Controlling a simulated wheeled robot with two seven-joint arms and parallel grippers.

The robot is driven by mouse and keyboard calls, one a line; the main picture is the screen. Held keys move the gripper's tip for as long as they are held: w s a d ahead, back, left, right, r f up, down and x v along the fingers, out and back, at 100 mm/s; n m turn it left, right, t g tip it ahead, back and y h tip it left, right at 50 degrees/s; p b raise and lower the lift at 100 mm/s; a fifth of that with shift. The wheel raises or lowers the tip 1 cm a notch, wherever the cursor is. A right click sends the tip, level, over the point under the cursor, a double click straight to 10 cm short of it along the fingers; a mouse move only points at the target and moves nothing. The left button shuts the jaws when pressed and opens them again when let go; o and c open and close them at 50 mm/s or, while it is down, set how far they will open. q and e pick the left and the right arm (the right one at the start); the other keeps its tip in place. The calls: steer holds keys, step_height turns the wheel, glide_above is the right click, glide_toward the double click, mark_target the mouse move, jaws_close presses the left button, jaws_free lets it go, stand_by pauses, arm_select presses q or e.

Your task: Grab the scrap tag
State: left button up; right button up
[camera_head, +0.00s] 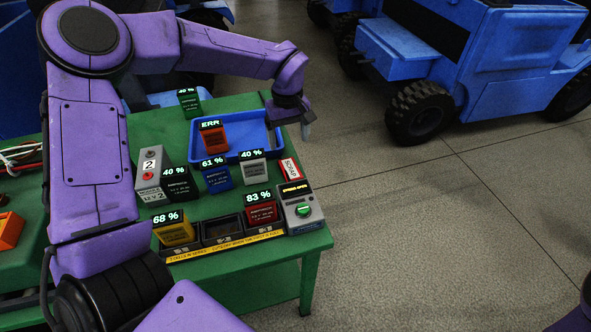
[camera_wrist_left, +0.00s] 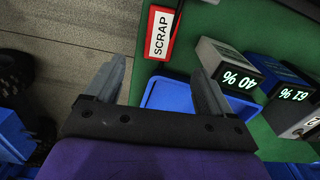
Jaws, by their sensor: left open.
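The scrap tag (camera_head: 290,170) is a small red-edged white card reading SCRAP. It lies near the right edge of the green table, just behind the grey box with the green button. In the left wrist view the tag (camera_wrist_left: 162,33) is near the top, beyond the fingertips. My left gripper (camera_head: 306,131) is at the table's back right corner, past the blue tray. It is open and empty; its two fingers show apart in the left wrist view (camera_wrist_left: 158,78), and the tag is not between them. My right gripper is not in view.
A blue tray (camera_head: 267,136) holds a red block reading ERR (camera_head: 213,137). Several battery blocks with percent displays stand around it, including a grey one (camera_head: 253,170) and a blue one (camera_head: 217,179) near the tag. The grey button box (camera_head: 301,212) stands in front. Open floor lies to the right.

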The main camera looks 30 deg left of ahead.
mark_target(290, 167)
arm_select(q)
step_height(290, 167, down, 10)
steer(key=shift+w+f+p, duration=0.1)
steer(key=shift+p, duration=0.55)
steer(key=c, duration=1.1)
